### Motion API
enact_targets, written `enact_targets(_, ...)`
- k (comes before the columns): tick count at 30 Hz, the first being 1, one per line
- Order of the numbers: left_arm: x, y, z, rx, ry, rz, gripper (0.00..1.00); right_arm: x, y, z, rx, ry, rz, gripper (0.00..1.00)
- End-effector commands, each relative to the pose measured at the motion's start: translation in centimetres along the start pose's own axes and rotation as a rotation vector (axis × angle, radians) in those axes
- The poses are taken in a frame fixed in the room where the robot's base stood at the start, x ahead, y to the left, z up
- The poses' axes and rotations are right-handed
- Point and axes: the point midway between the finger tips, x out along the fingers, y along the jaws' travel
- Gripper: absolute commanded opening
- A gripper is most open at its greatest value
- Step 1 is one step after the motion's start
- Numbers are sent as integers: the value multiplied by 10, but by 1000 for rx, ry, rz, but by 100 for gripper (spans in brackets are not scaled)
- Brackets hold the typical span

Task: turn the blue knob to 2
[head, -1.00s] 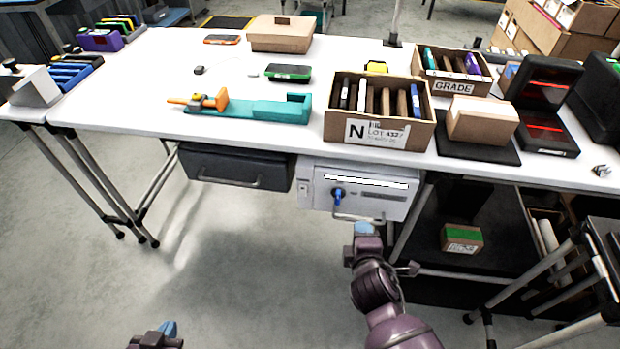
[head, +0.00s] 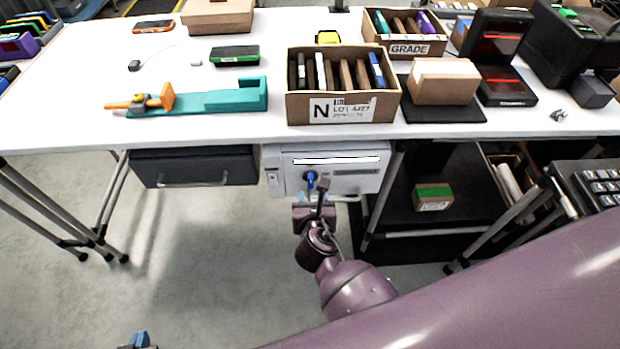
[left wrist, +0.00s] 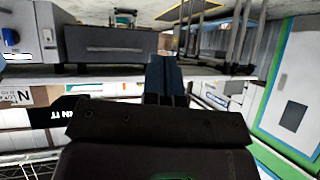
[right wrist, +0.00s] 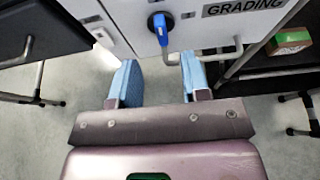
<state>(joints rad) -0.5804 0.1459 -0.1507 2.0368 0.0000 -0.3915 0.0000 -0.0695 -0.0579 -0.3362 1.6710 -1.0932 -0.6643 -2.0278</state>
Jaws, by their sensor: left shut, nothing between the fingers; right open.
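The blue knob (head: 310,179) is on the front of a white unit (head: 350,178) under the table's front edge. Dial numbers cannot be read. My right gripper (head: 312,196) is just below the knob; in the right wrist view its blue fingers (right wrist: 155,80) are apart and empty, short of the knob. My left gripper (head: 139,340) is low at the bottom left, far from the knob; its fingers (left wrist: 165,75) are together.
A metal bar handle (right wrist: 205,55) crosses the unit's front, right of and below the knob. A dark drawer (head: 195,166) hangs to the left. A carton (head: 342,100) stands on the table above. The floor below is clear.

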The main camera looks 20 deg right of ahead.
Motion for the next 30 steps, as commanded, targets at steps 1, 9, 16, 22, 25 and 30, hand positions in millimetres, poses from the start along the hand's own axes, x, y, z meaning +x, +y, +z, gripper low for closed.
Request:
enact_targets(1, 1, 0, 4, 1, -5, 1, 0, 8, 0, -2, 0, 2, 0, 43)
enact_targets(9, 8, 2, 11, 5, -17, 5, 0, 55, 0, -4, 2, 4, 0, 43)
enact_targets(16, 13, 4, 5, 7, -2, 9, 0, 83, 0, -3, 2, 3, 0, 43)
enact_targets(22, 14, 4, 5, 8, -2, 10, 0, 93, 0, -1, 3, 2, 1, 43)
enact_targets(25, 14, 4, 6, 7, -3, 10, 0, 94, 0, 0, 3, 1, 1, 43)
enact_targets(30, 13, 4, 7, 7, -6, 9, 0, 93, 0, 0, 4, 1, 1, 43)
